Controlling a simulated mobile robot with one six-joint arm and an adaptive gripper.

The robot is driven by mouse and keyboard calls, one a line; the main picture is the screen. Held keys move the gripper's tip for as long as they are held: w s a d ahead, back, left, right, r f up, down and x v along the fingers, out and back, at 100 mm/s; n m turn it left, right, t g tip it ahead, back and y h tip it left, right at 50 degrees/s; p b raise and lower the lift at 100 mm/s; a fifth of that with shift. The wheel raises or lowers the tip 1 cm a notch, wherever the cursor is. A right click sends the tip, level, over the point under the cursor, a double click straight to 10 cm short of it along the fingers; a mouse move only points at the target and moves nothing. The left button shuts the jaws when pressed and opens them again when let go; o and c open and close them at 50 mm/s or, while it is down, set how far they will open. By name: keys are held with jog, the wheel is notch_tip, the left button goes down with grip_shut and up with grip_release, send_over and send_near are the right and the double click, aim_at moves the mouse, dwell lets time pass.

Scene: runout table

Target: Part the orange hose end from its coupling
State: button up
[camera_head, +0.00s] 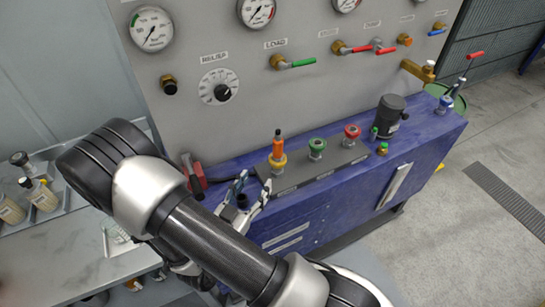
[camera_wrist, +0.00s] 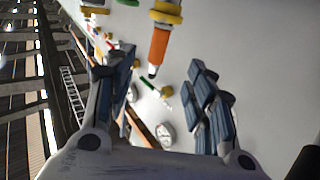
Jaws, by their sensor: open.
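The orange hose end (camera_head: 278,143) stands upright in its coupling with a yellow ring (camera_head: 278,160), at the left end of a dark strip on the blue bench. In the wrist view the orange hose end (camera_wrist: 159,45) hangs from the top, dark tip downward, with the yellow ring (camera_wrist: 165,14) above it. My gripper (camera_head: 255,181) is just left of and in front of the coupling, apart from it. In the wrist view my gripper (camera_wrist: 165,78) has its fingers spread and nothing between them touches the pads.
A green-ringed coupling (camera_head: 317,147) and a red-ringed coupling (camera_head: 352,132) stand to the right on the strip. A dark motor-like cylinder (camera_head: 390,112) stands beyond them. The grey gauge panel (camera_head: 215,55) rises behind. A red handle (camera_head: 193,176) is at the bench's left end.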

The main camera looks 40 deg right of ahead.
aim_at(277, 137)
jog(key=b+x, duration=0.1)
jog(key=x, duration=1.4)
jog(key=shift+d+b, duration=0.15)
jog(key=shift+b, duration=0.2)
grip_shut()
jog(key=c, duration=0.7)
grip_release()
grip_shut()
jog(key=shift+r+p, duration=1.9)
jog(key=shift+r, duration=1.2)
